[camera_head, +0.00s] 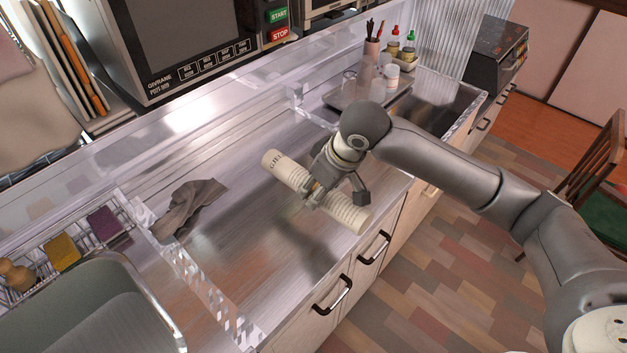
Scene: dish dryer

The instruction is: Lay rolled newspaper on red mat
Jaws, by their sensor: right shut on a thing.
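A rolled newspaper (347,212), pale with dark print at its far end, is held above the steel counter (255,255). My right gripper (312,203) is shut around the middle of the roll, which slants from upper left to lower right. A shadow lies on the counter below it. I see no red mat in the head view. My left gripper is not in view.
A crumpled grey cloth (187,207) lies left on the counter. A sink (85,310) and a wire rack with sponges (62,252) are at lower left. A tray (340,98) with cups and bottles stands at the back right. The counter's middle is clear.

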